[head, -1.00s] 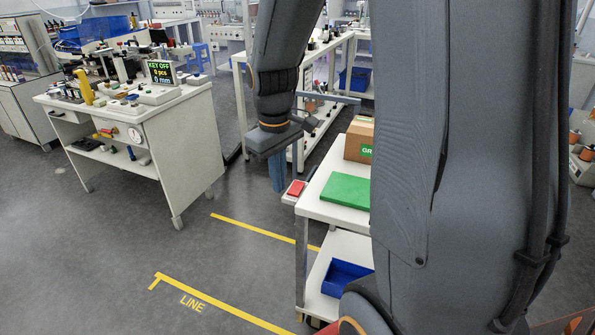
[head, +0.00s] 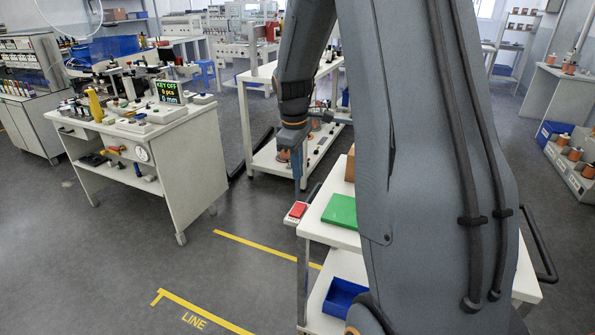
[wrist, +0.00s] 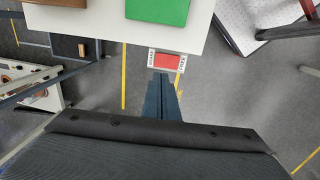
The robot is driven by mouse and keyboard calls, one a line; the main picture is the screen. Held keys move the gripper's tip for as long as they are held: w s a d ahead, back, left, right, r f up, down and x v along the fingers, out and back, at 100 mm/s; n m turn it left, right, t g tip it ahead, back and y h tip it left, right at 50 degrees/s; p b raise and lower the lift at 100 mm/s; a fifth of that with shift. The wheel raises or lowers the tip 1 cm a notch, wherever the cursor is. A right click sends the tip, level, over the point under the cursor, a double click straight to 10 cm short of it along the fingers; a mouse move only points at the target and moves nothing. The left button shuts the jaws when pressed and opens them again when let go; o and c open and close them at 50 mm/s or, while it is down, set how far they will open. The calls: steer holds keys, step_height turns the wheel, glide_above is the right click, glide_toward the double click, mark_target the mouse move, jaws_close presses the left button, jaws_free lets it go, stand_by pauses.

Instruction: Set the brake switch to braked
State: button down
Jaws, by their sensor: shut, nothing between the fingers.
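The brake switch is a red rocker (head: 298,209) in a pale housing on the left end of the white cart (head: 318,228). In the wrist view the red rocker (wrist: 167,62) sits between two small printed labels, one on each side. I cannot tell which side of it is pressed. My gripper (wrist: 162,82) is shut and empty, pointing down, with its tips just below the switch in the picture. In the head view my gripper (head: 297,185) hangs just above the switch in the picture. I see no clear contact.
A green board (head: 340,211) and a cardboard box (head: 350,165) lie on the cart top, with a blue bin (head: 343,296) below. A white shelf unit (head: 262,125) stands behind my gripper. A workbench (head: 150,135) is at left. The floor between is open.

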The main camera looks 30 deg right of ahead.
steer(key=p, duration=0.2)
glide_toward(298, 208)
steer(key=f, duration=0.1)
steer(key=d+f, duration=0.1)
steer(key=f, duration=0.1)
steer(key=w+f, duration=0.1)
steer(key=f, duration=0.1)
steer(key=shift+d, duration=0.3)
steer(key=shift+w+f, duration=0.15)
steer(key=shift+f, duration=0.45)
steer(key=shift+d, duration=0.1)
steer(key=shift+f, duration=0.25)
steer(key=shift+s+a+r+p, duration=0.25)
steer(key=shift+s+a+p, duration=0.2)
steer(key=shift+a+p, duration=0.15)
steer(key=shift+r, duration=0.1)
step_height(298, 208, up, 14)
steer(key=s+a, duration=0.1)
